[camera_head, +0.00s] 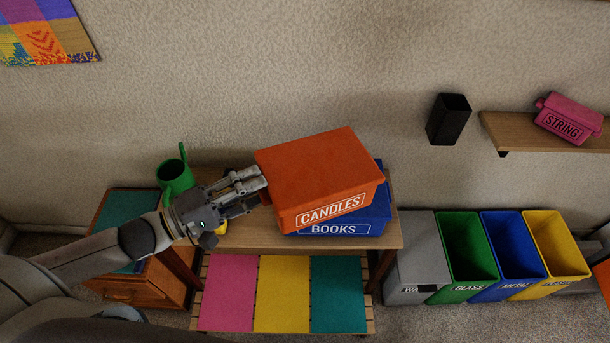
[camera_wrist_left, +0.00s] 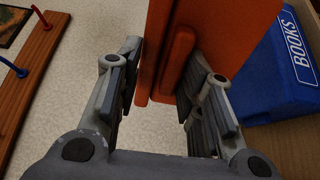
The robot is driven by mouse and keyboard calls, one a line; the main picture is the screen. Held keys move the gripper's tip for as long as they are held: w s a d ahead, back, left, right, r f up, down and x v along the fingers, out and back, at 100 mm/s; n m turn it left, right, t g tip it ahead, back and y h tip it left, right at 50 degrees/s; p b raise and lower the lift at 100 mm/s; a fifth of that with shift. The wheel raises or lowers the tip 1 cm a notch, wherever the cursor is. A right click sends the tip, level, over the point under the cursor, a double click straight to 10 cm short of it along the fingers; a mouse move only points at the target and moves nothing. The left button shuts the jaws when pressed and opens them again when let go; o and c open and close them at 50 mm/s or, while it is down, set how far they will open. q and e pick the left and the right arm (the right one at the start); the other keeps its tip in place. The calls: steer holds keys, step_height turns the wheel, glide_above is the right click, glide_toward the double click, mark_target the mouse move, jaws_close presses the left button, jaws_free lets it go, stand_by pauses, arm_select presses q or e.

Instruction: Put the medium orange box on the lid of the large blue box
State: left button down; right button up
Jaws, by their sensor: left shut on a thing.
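The orange box (camera_head: 318,172), labelled CANDLES, has its lid on and is in front of and over the blue box (camera_head: 384,208), labelled BOOKS, in the head view. The blue box stands on a wooden table; most of its lid is hidden. I cannot tell whether the two boxes touch. My left gripper (camera_head: 258,184) is shut on the left end of the orange box. In the left wrist view, the orange box (camera_wrist_left: 215,35) is between the fingers (camera_wrist_left: 162,80), and the blue box (camera_wrist_left: 270,85) is to the right. My right gripper is not in view.
A green watering can (camera_head: 176,175) stands behind my left gripper. Grey, green (camera_head: 466,246), blue and yellow bins stand to the right. A wall shelf (camera_head: 515,138) holds a pink STRING box (camera_head: 568,118). A black holder (camera_head: 449,119) is on the wall.

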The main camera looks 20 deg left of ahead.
arm_select(q)
steer(key=w+f, duration=0.1)
steer(key=w, duration=0.1)
steer(key=w+d+f, duration=0.1)
steer(key=w, duration=0.2)
steer(key=w+f+b, duration=0.1)
steer(key=w, duration=0.2)
steer(key=shift+w+d+f, duration=0.15)
steer(key=shift+d+f, duration=0.05)
steer(key=shift+d, duration=0.1)
steer(key=shift+w+d+f+b, duration=0.2)
steer(key=shift+w+f, duration=0.55)
steer(key=shift+f, duration=0.7)
steer(key=shift+w+d+f+b, duration=0.15)
steer(key=shift+w+f, duration=0.55)
steer(key=shift+f, duration=0.8)
steer(key=shift+w+d+f+b, duration=0.1)
steer(key=shift+w+f+b, duration=0.15)
steer(key=shift+w+f, duration=0.85)
steer(key=c, duration=1)
jaws_free()
steer(key=shift+s+a+f, duration=0.1)
steer(key=shift+s+f, duration=0.35)
steer(key=shift+f, duration=0.05)
steer(key=shift+o, duration=0.2)
steer(key=v, duration=1.2)
steer(key=shift+b, duration=0.3)
